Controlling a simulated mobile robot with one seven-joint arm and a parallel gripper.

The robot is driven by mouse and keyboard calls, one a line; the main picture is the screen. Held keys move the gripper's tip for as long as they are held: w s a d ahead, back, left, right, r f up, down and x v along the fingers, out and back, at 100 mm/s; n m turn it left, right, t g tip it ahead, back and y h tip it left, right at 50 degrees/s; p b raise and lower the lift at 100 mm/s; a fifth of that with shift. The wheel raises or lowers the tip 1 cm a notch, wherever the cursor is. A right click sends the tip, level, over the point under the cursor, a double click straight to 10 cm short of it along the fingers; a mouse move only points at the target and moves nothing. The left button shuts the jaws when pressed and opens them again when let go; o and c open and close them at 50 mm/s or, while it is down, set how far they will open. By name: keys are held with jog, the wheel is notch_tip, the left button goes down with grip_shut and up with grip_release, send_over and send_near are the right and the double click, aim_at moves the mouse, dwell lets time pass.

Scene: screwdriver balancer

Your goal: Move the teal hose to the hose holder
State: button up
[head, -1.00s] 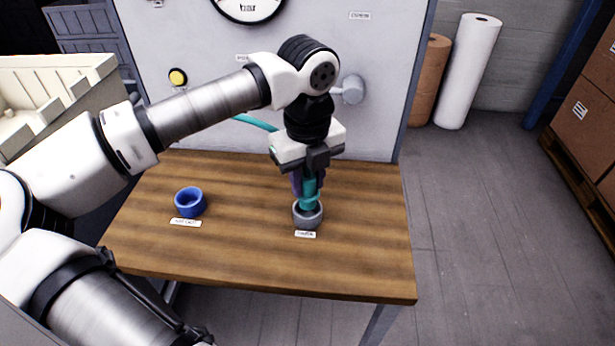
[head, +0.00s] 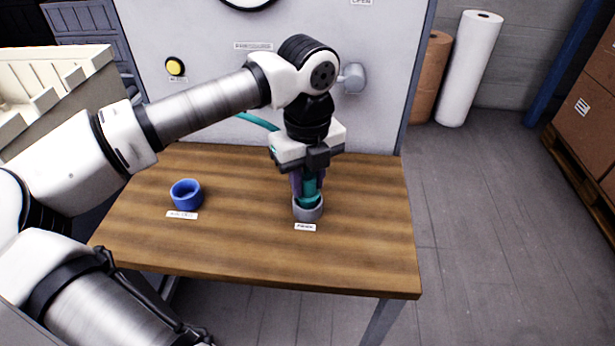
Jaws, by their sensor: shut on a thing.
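My gripper (head: 309,184) points down over the table, shut on the teal hose end (head: 309,190). The hose end is upright, with its lower tip inside the rim of a grey round cup (head: 308,212). The cup wall hides the tip, so I cannot tell whether it touches the bottom. More of the teal hose (head: 258,122) shows behind my arm, in front of the grey panel. A blue round cup (head: 186,194) stands empty on the left of the table. Both cups have small labels in front, too blurred to read; I cannot tell which is the hose holder.
The wooden table (head: 240,240) is clear between and around the cups. The grey panel (head: 215,30) stands behind it, with a yellow button (head: 175,66) and a grey knob (head: 353,77). A cream bin (head: 60,90) is at left.

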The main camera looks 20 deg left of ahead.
aim_at(307, 175)
jog(key=shift+f+b, duration=0.6)
jog(key=shift+f, duration=0.05)
jog(key=o, duration=1.1)
notch_tip(307, 175, up, 14)
jog(key=p, duration=0.8)
jog(key=shift+f, duration=0.1)
